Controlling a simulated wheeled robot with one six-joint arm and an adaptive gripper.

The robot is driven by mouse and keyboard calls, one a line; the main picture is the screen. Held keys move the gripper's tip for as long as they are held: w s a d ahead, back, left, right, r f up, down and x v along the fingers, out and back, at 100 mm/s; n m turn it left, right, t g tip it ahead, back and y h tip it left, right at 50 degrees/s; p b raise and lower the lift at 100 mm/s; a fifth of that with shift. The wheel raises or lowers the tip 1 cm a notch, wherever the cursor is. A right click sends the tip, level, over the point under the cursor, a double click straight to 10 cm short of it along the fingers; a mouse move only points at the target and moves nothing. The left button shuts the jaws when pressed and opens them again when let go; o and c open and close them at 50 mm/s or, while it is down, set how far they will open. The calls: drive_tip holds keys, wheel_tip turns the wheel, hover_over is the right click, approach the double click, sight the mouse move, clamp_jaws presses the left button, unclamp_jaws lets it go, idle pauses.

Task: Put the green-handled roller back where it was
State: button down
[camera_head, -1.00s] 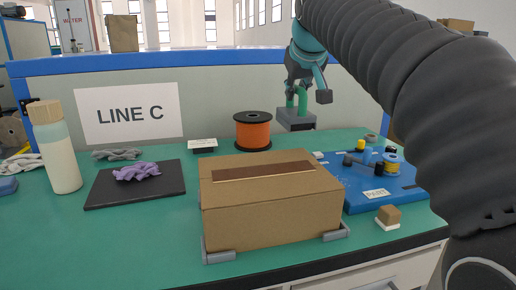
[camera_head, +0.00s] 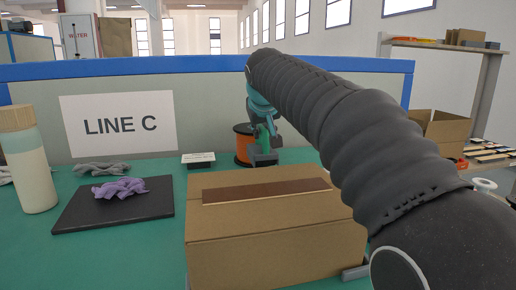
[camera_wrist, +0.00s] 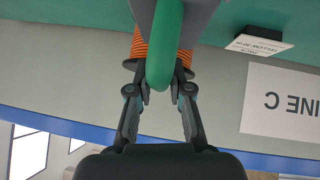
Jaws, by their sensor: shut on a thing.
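The green-handled roller shows a green handle (camera_head: 262,138) above a grey block-like end (camera_head: 263,158) in the head view. My gripper (camera_wrist: 160,94) is shut on the green handle (camera_wrist: 164,45) in the wrist view. The roller hangs behind the cardboard box, in front of the orange spool (camera_head: 242,146). Whether its grey end touches anything is unclear. The spool's orange winding (camera_wrist: 140,48) shows behind the handle in the wrist view.
A taped cardboard box (camera_head: 270,240) fills the front middle. A black mat (camera_head: 75,215) with a purple cloth (camera_head: 119,189) lies left. A small label stand (camera_head: 198,160) is beside the spool. My arm hides the table's right side. Green table between mat and box is clear.

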sight(258, 147)
drive_tip(key=shift+w+a+f, duration=0.3)
drive_tip(key=shift+a+f, duration=0.05)
drive_tip(key=shift+a, duration=0.15)
drive_tip(key=shift+f+b, duration=0.6)
drive_tip(key=shift+f, duration=1.35)
drive_tip(key=shift+s+f+b, duration=0.1)
drive_tip(key=shift+f+b, duration=0.35)
drive_tip(key=shift+f, duration=0.4)
drive_tip(key=c, duration=1.1)
unclamp_jaws()
drive_tip(key=shift+f, duration=0.15)
drive_tip(key=shift+r+p, duration=0.4)
drive_tip(key=shift+r, duration=0.4)
drive_tip(key=p+v, duration=0.1)
drive_tip(key=v, duration=1.1)
drive_tip(key=shift+r, duration=0.2)
